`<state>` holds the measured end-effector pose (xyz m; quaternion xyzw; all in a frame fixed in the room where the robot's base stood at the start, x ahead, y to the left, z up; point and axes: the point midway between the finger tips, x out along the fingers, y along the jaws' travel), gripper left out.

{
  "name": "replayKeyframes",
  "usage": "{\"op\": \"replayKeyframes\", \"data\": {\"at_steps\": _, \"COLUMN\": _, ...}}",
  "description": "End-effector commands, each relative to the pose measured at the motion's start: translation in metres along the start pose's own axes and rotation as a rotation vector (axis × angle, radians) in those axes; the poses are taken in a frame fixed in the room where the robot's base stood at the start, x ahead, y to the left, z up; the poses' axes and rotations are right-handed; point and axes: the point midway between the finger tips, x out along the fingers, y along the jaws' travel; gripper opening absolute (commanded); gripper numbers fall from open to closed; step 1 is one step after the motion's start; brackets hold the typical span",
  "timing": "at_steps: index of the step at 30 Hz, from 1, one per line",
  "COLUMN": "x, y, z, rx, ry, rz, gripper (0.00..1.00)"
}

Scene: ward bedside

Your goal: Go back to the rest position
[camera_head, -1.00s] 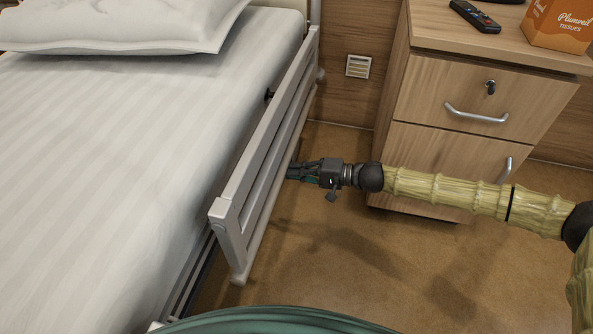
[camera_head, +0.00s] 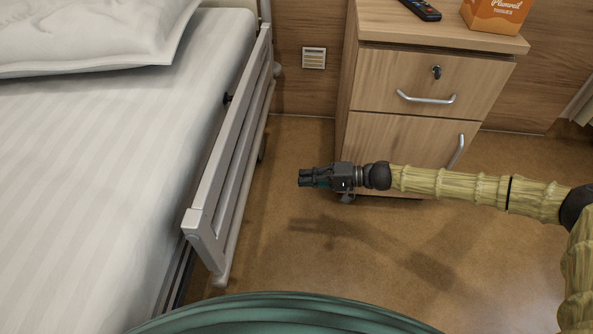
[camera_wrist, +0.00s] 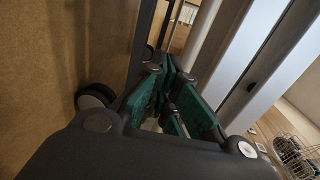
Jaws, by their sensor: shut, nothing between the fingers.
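My gripper (camera_head: 303,178) is dark with green finger pads. In the head view it points left over the floor, in front of the bedside cabinet and apart from the bed rail (camera_head: 228,150). Its fingers are shut with nothing between them. In the wrist view the green fingers of my gripper (camera_wrist: 172,95) are close up, with the pale metal rail (camera_wrist: 262,60) beyond them on the right.
The bed (camera_head: 100,180) fills the left side. The wooden cabinet (camera_head: 420,105) stands behind my arm, with a remote (camera_head: 421,9) and an orange tissue box (camera_head: 496,14) on top. The floor (camera_head: 330,255) in front is clear. A basket (camera_wrist: 290,152) shows in the wrist view.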

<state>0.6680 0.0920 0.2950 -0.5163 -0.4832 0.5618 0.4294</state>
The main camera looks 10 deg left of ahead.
Motion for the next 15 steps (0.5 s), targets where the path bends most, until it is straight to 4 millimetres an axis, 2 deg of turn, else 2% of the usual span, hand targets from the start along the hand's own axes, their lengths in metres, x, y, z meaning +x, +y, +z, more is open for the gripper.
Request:
{"op": "replayKeyframes", "data": {"at_steps": 6, "x": -0.004, "y": 0.002, "z": 0.000, "rx": 0.000, "ry": -0.001, "rz": 0.000, "gripper": 0.00}}
{"op": "replayKeyframes", "data": {"at_steps": 10, "x": 0.001, "y": 0.003, "z": 0.005, "rx": 0.006, "ry": -0.007, "rz": 0.009, "gripper": 0.00}}
{"op": "replayKeyframes", "data": {"at_steps": 14, "x": 0.022, "y": 0.012, "z": 0.029, "rx": 0.034, "ry": -0.033, "rz": 0.056, "gripper": 0.00}}
{"op": "replayKeyframes", "data": {"at_steps": 15, "x": 0.030, "y": 0.018, "z": 0.042, "rx": 0.047, "ry": -0.045, "rz": 0.081, "gripper": 0.00}}
